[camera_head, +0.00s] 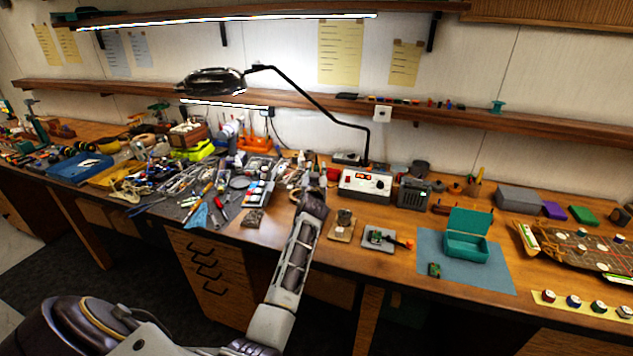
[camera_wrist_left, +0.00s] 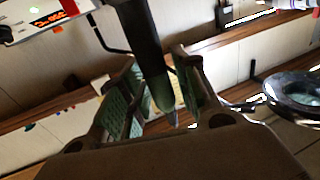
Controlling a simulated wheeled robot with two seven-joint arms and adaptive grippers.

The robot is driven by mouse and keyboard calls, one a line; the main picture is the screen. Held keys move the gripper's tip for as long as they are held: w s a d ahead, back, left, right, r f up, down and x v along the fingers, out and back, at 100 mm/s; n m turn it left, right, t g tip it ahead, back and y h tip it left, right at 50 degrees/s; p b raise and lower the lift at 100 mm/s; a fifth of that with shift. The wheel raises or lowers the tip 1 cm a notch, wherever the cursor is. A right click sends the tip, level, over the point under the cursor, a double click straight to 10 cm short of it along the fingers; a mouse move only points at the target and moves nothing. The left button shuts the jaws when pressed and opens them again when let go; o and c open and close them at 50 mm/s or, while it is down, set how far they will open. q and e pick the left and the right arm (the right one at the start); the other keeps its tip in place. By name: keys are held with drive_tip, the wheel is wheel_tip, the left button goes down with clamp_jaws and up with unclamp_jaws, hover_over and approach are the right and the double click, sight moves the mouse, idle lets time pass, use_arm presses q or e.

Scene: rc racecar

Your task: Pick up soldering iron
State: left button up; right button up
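My left gripper (camera_head: 312,183) is at the far end of my left arm, over the bench just left of the white soldering station (camera_head: 365,185) with a red display. It is small and partly lost among the clutter there. In the left wrist view, the two green-padded fingers of the gripper (camera_wrist_left: 158,85) stand apart. A dark, rod-like handle (camera_wrist_left: 146,45), which looks like the soldering iron, runs down from the top edge between them. Narrow gaps seem to show beside it; contact is unclear. The soldering iron cannot be made out in the head view. My right gripper is out of view.
A black desk lamp (camera_head: 212,81) arches above the bench, its arm rising behind the station. Tools crowd the bench left of my arm. A grey box-shaped device (camera_head: 413,193) and an open teal box (camera_head: 466,246) stand to the right. A wooden shelf (camera_head: 540,127) runs along the wall.

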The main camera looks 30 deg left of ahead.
use_arm(q)
drive_tip(key=c, duration=0.5)
clamp_jaws()
drive_tip(key=shift+r, duration=0.1)
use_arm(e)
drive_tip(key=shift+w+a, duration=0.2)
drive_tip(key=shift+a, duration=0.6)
use_arm(q)
drive_tip(key=shift+r, duration=0.1)
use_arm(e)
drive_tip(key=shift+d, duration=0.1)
use_arm(q)
drive_tip(key=shift+r, duration=0.6)
wheel_tip(320, 180, up, 17)
drive_tip(key=shift+f+b, duration=0.2)
drive_tip(key=shift+b, duration=0.25)
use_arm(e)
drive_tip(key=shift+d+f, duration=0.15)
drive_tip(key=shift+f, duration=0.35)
use_arm(q)
drive_tip(key=shift+f, duration=0.1)
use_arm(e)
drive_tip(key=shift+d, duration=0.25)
